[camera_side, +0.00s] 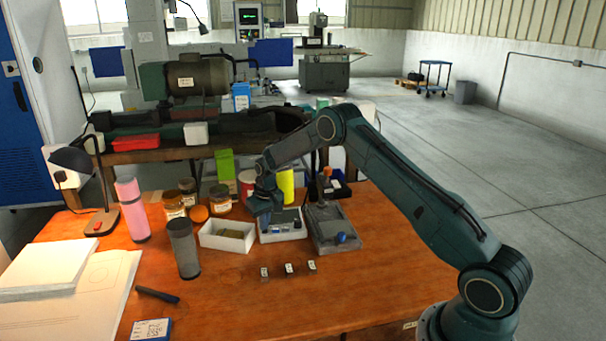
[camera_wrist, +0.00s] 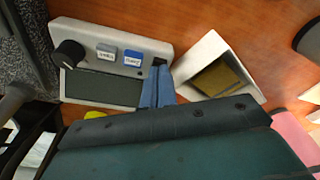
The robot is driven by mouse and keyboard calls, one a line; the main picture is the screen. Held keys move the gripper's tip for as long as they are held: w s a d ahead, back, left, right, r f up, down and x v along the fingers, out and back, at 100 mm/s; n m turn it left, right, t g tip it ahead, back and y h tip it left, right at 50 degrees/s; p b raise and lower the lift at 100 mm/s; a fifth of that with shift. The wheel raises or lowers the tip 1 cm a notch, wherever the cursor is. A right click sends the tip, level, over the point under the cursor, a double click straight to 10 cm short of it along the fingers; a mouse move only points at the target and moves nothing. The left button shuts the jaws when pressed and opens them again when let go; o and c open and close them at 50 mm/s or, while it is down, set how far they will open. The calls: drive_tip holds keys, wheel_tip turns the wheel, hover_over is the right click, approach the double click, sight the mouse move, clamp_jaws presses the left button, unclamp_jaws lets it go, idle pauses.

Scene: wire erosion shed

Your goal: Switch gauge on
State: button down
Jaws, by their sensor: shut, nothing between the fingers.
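The gauge (camera_wrist: 117,45) is a light grey box with a dark blank display (camera_wrist: 100,87), a black knob (camera_wrist: 69,53), a grey button (camera_wrist: 106,52) and a blue button (camera_wrist: 133,58). In the side view the gauge (camera_side: 283,235) stands on the wooden table. My gripper (camera_wrist: 158,70) has its blue fingers together and empty, with the tips at a small black part (camera_wrist: 159,61) at the gauge's edge, beside the blue button. I cannot tell whether they touch it. In the side view my gripper (camera_side: 264,212) is low at the gauge's left side.
A dark cylinder (camera_side: 183,250), jars (camera_side: 219,200) and a pink bottle (camera_side: 131,210) stand further left. The table's front right (camera_side: 370,270) is clear.

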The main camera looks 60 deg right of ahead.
drive_tip(key=shift+f, duration=0.2)
drive_tip(key=shift+r, duration=3.5)
drive_tip(key=shift+r, duration=0.1)
